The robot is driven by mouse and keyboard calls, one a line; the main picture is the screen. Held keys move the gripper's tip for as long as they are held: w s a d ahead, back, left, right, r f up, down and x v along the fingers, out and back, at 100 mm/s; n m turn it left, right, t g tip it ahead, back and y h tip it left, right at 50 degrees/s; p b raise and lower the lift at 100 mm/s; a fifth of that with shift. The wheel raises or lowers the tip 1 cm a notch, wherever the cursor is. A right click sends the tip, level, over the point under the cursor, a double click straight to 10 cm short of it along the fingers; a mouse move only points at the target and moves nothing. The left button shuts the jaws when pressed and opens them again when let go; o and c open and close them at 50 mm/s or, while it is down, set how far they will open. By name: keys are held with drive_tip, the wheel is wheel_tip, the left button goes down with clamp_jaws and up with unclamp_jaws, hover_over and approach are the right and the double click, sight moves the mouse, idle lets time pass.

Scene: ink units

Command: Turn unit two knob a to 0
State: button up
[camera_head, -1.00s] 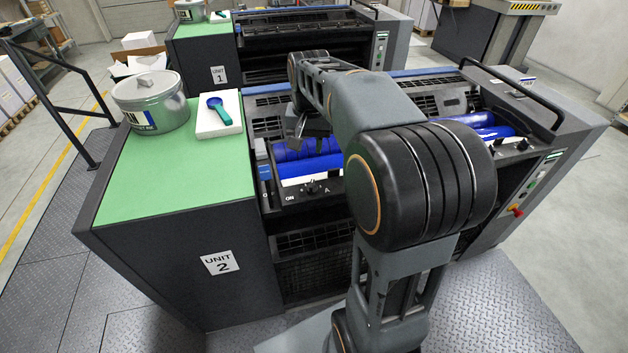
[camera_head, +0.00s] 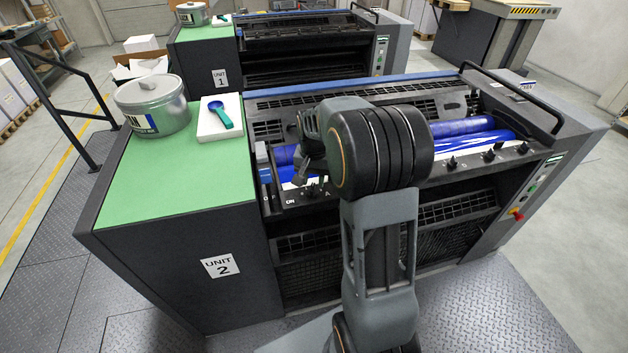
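Unit two is the near press, with a "UNIT 2" plate (camera_head: 221,265) on its dark front. Knob A (camera_head: 311,191) is a small black knob at the left end of its front control strip, between an "ON" mark and the letter A. Its pointer direction is too small to read. My gripper (camera_head: 302,178) points down just above and slightly left of knob A. A small gap or contact between them cannot be told apart. My arm's wrist hides part of the rollers behind, and whether the fingers are open or shut is not clear.
More black knobs (camera_head: 489,155) line the strip to the right. Blue inked rollers (camera_head: 462,128) lie behind it. A dark handrail (camera_head: 513,92) rises at the right. An ink can (camera_head: 153,106) and a blue-green tool (camera_head: 219,114) on a white pad sit on the green top.

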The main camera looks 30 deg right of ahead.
drive_tip(key=shift+f, duration=0.7)
drive_tip(key=shift+d, duration=0.1)
clamp_jaws()
